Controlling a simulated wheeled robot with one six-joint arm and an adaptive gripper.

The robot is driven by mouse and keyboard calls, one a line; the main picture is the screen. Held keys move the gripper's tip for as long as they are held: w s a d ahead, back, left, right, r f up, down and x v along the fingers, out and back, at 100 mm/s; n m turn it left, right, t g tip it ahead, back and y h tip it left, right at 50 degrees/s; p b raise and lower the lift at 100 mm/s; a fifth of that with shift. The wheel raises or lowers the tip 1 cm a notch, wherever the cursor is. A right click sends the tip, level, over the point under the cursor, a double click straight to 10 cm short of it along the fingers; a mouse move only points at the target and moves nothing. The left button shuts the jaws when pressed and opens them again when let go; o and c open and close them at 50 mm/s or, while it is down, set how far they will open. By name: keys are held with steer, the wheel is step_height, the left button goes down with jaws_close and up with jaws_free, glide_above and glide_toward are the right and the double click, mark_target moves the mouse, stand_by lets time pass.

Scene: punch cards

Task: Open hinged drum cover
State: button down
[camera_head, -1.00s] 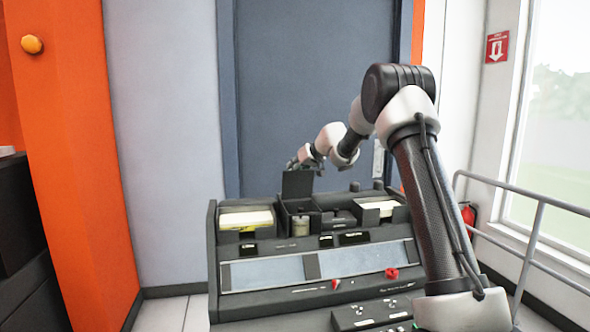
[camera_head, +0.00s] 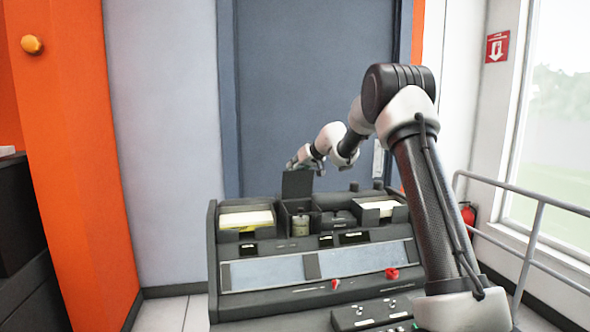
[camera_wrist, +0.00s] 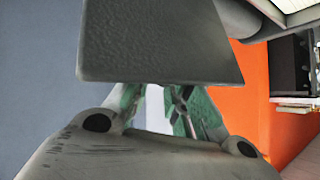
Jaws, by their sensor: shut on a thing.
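The drum cover (camera_head: 297,184) is a dark flat flap on the card machine. In the wrist view the cover (camera_wrist: 160,45) is a broad grey plate across the top. My gripper's greenish fingers (camera_wrist: 160,100) run in behind the plate, so their tips are hidden. The gripper is shut on the cover.
Card trays stand left (camera_head: 246,218) and right (camera_head: 380,207) of the drum box. The front panel has red knobs (camera_head: 391,273). A blue-grey door (camera_head: 310,90) is behind the machine. A metal railing (camera_head: 535,225) stands at the right.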

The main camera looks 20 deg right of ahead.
steer(key=shift+s+d+f, duration=0.1)
steer(key=shift+d+f, duration=0.3)
steer(key=shift+f, duration=0.3)
steer(key=c, duration=1.3)
jaws_free()
steer(key=shift+d+f, duration=0.1)
steer(key=shift+c, duration=0.2)
steer(key=shift+w+a+r, duration=0.2)
steer(key=shift+a+r, duration=0.05)
steer(key=shift+r, duration=0.1)
steer(key=shift+s, duration=0.1)
steer(key=v, duration=1.1)
steer(key=shift+s+r, duration=0.25)
steer(key=shift+s, duration=0.05)
steer(key=shift+d, duration=0.2)
